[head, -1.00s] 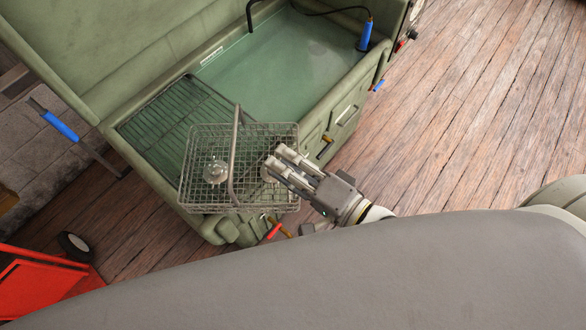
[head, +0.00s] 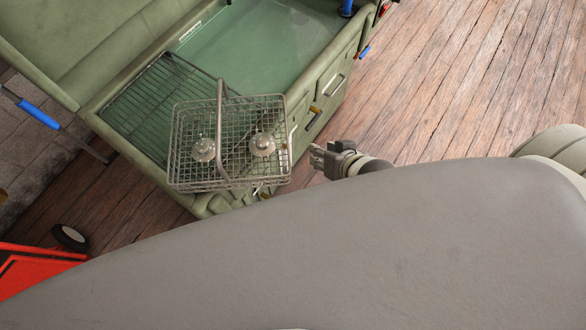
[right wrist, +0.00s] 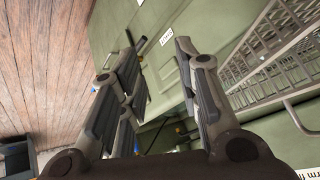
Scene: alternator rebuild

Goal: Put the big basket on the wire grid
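The big basket (head: 230,184) is grey wire mesh with an upright arched handle. In the head view it overlaps the front part of the dark wire grid (head: 140,105) and the front rim of the green tank; whether it rests flat on the grid is hidden. Two round metal parts (head: 203,149) (head: 262,145) lie inside it. My right gripper (head: 316,156) is to the right of the basket, apart from it. In the right wrist view its fingers (right wrist: 157,55) are spread and empty, with the basket (right wrist: 265,85) at the right. My left gripper is not in view.
The green wash tank (head: 290,75) holds greenish liquid beside the grid. Its raised lid (head: 90,40) stands behind the grid. A blue-handled tool (head: 40,114) is at the left. A red wheeled object (head: 40,265) is at lower left. Wooden floor is clear at the right.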

